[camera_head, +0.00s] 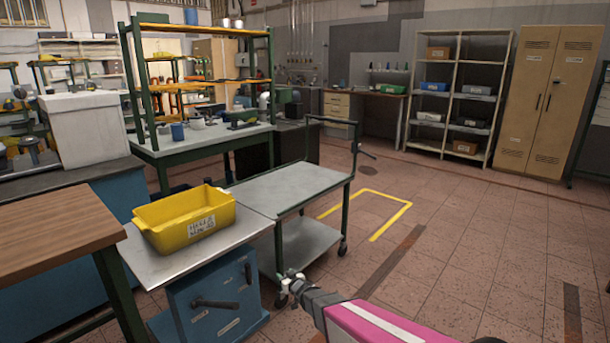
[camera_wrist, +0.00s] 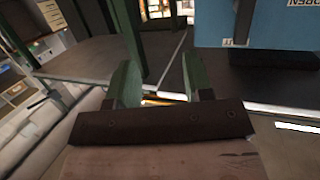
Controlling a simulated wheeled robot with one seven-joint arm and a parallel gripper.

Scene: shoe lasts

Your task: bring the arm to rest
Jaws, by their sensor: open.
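My gripper (camera_head: 289,281) is at the lower middle of the head view, at the end of my pink arm. It appears in front of the lower part of the grey-topped trolley (camera_head: 287,187). I cannot tell whether it touches the trolley. In the wrist view my gripper (camera_wrist: 162,77) shows two green fingers standing apart on a dark bar. Nothing is seen held between them.
A yellow bin (camera_head: 187,220) sits on a grey top above a blue cabinet (camera_head: 216,300), left of my gripper. A wooden-topped table (camera_head: 50,232) stands at the far left. Open tiled floor (camera_head: 480,255) lies to the right, with a yellow floor marking (camera_head: 395,221).

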